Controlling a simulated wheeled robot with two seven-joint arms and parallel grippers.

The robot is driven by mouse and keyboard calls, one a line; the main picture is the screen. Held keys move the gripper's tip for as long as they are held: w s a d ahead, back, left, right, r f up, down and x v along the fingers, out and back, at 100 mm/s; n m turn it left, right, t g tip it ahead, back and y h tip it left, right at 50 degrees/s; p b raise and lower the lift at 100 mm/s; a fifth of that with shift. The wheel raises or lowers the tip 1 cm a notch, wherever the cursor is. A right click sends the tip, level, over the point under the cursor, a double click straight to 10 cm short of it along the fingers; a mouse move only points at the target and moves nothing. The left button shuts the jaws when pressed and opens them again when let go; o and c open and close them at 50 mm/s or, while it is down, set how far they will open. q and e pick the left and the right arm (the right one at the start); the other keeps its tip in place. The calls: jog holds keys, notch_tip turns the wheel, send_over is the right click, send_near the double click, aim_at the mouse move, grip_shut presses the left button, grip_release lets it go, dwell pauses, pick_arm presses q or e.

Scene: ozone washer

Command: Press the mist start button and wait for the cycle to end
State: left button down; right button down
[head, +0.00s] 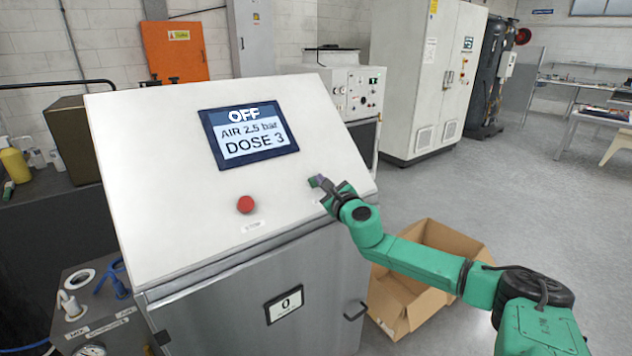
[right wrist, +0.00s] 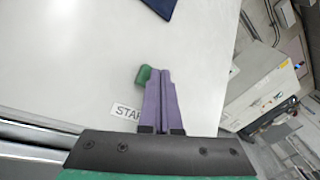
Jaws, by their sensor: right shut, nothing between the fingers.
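The washer's sloped white panel (head: 150,180) has a screen (head: 248,134) reading OFF, AIR 2.5 bar, DOSE 3. A red button (head: 245,204) sits below the screen. My right gripper (head: 316,182) is shut and empty at the panel's right side. In the right wrist view its purple fingers (right wrist: 160,75) lie over the panel beside the green button (right wrist: 143,76), their tips close to it. I cannot tell whether they touch it. A label (right wrist: 126,111), partly hidden by a finger, reads "STA". My left gripper is not in view.
An open cardboard box (head: 455,240) stands on the floor right of the washer, under my right arm. A bench with fittings and blue hoses (head: 112,278) is at the lower left. A white cabinet (head: 420,75) stands behind.

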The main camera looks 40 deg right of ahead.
jog(key=shift+w+f, duration=0.1)
jog(key=shift+f, duration=0.05)
dwell(0.3)
jog(key=shift+s+r+p, duration=0.35)
jog(key=shift+s+r, duration=0.3)
jog(key=shift+r, duration=0.05)
jog(key=shift+s+d+r+p, duration=0.15)
jog(key=shift+r+p, duration=0.1)
jog(key=shift+p, duration=0.15)
jog(key=s+r+p, duration=0.1)
jog(key=p, duration=0.3)
jog(key=s+r+p, duration=0.2)
jog(key=p, duration=0.3)
jog(key=shift+s+a, duration=0.1)
jog(key=shift+a, duration=0.1)
dwell(0.3)
